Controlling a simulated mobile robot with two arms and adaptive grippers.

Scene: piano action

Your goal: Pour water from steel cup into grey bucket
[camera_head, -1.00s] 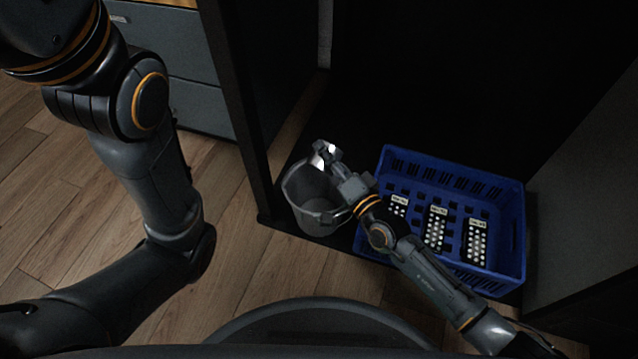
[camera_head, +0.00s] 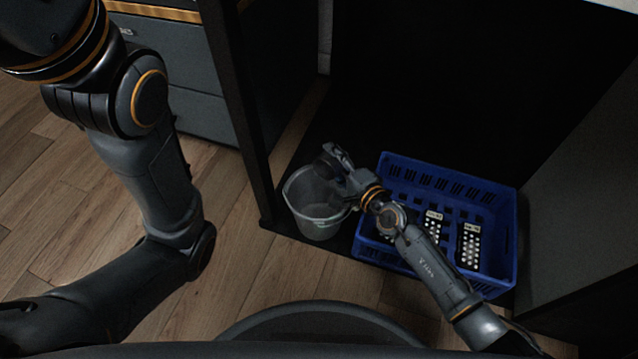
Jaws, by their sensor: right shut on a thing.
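The grey bucket (camera_head: 318,222) stands on the dark floor of the cabinet, left of a blue crate. My right gripper (camera_head: 337,160) is over the bucket's back right rim and is shut on the steel cup (camera_head: 325,168). The cup looks dark and tilted, with its end over the bucket's opening. The gripper and wrist hide part of the cup, and I cannot make out any water. My left arm shows at the left, but its gripper is out of view.
The blue crate (camera_head: 450,180) holds several dark remotes with white buttons and sits under my right forearm. A black cabinet post (camera_head: 243,120) stands left of the bucket. Grey drawers (camera_head: 180,62) are at the back left. Wooden floor (camera_head: 240,260) is clear in front.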

